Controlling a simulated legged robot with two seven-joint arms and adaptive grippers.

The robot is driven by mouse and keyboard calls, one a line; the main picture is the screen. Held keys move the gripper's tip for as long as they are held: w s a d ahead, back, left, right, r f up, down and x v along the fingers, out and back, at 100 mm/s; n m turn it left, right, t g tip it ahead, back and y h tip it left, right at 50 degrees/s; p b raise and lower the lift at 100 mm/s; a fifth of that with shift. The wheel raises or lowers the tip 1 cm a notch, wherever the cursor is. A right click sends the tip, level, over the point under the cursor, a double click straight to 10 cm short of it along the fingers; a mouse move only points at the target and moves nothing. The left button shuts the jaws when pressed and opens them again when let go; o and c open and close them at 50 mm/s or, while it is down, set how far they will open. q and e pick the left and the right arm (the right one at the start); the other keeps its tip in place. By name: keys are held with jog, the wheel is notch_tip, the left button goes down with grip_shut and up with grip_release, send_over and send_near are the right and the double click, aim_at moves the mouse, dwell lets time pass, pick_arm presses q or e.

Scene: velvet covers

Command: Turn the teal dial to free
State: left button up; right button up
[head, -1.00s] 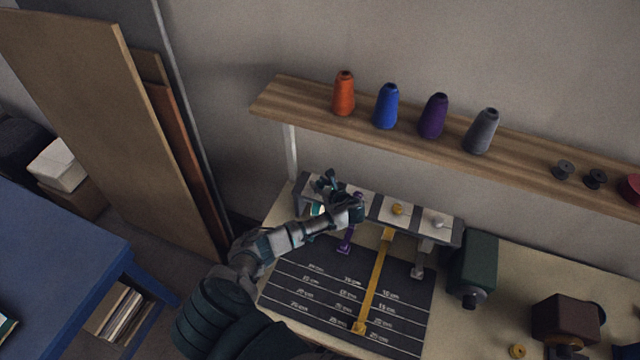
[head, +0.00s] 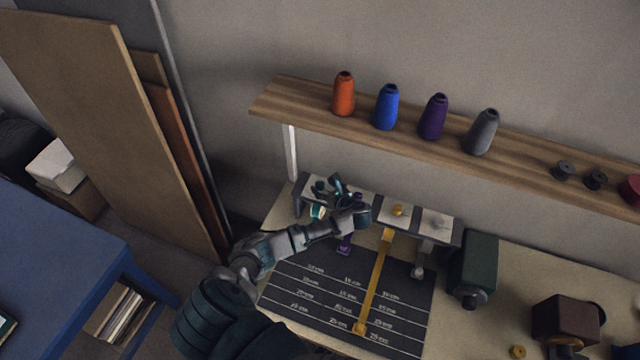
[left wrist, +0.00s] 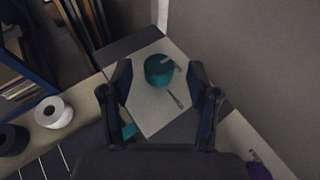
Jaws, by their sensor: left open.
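The teal dial (left wrist: 159,71) sits on a white plate (left wrist: 150,108) and shows between my left gripper's fingers in the left wrist view. It has a pale pointer mark on its top, and a grey mark lies on the plate beside it. My left gripper (left wrist: 162,88) is open, with one finger on each side of the dial; whether they touch it I cannot tell. In the head view my left gripper (head: 332,186) is over the left end of the panel and mostly hides the dial. My right gripper is not in view.
The panel also bears a yellow knob (head: 397,210) and a grey knob (head: 436,222). A yellow strip (head: 373,285) hangs down the dark ruled mat (head: 400,318). A shelf with cones (head: 344,94) runs above. A green box (head: 478,262) stands to the right.

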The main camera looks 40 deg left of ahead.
pick_arm(q)
jog(key=v, duration=0.9)
jog(key=shift+w+a+f, duration=0.1)
jog(key=shift+w+f, duration=0.05)
jog(key=shift+f, duration=0.05)
